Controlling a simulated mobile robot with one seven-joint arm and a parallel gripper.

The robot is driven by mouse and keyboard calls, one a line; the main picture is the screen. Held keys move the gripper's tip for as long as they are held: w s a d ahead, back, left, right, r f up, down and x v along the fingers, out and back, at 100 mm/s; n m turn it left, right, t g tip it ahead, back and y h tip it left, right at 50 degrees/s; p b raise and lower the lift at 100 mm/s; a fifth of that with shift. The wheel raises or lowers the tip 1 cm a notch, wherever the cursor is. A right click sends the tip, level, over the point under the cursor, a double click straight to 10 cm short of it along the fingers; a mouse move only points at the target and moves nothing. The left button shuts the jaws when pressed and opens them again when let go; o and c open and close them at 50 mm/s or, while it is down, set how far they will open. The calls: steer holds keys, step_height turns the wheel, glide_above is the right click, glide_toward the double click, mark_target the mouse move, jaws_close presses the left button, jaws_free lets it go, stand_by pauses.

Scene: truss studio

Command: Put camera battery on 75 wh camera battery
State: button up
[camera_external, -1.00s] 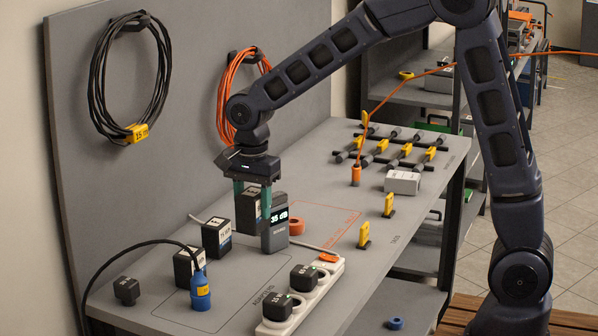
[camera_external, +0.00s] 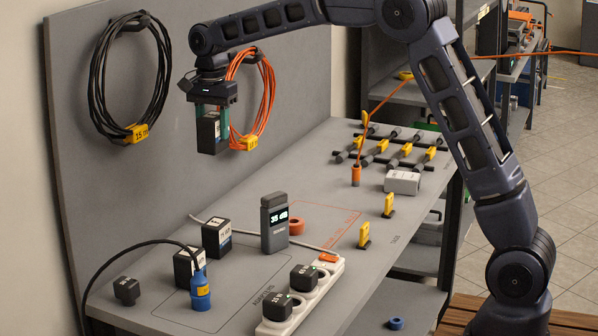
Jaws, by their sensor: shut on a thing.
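My gripper (camera_external: 212,117) is shut on a black camera battery (camera_external: 209,135) and holds it high above the bench, in front of the back panel. The battery hangs upright between the teal fingers. Two more black camera batteries with pale labels stand on the bench below: one farther back (camera_external: 217,239) and one nearer the front (camera_external: 187,267). The held battery is well apart from both. The label print is too small to tell which one is the 75 wh camera battery.
A grey meter (camera_external: 274,225) stands right of the batteries. A blue connector (camera_external: 200,292) with a black cable is close in front of the nearer battery. A power strip (camera_external: 303,298) holds black adapters. An orange cable coil (camera_external: 262,100) hangs behind my gripper.

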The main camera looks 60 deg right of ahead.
steer(key=shift+w+d+r, duration=0.4)
steer(key=shift+w+d, duration=0.3)
steer(key=shift+d, duration=0.05)
steer(key=shift+d+f, duration=0.15)
steer(key=shift+f, duration=0.2)
glide_above(216, 223)
step_height(216, 223, down, 19)
steer(key=shift+w+d+f, duration=0.1)
steer(key=shift+w, duration=0.05)
steer(key=o, duration=1.4)
steer(key=shift+f, duration=0.15)
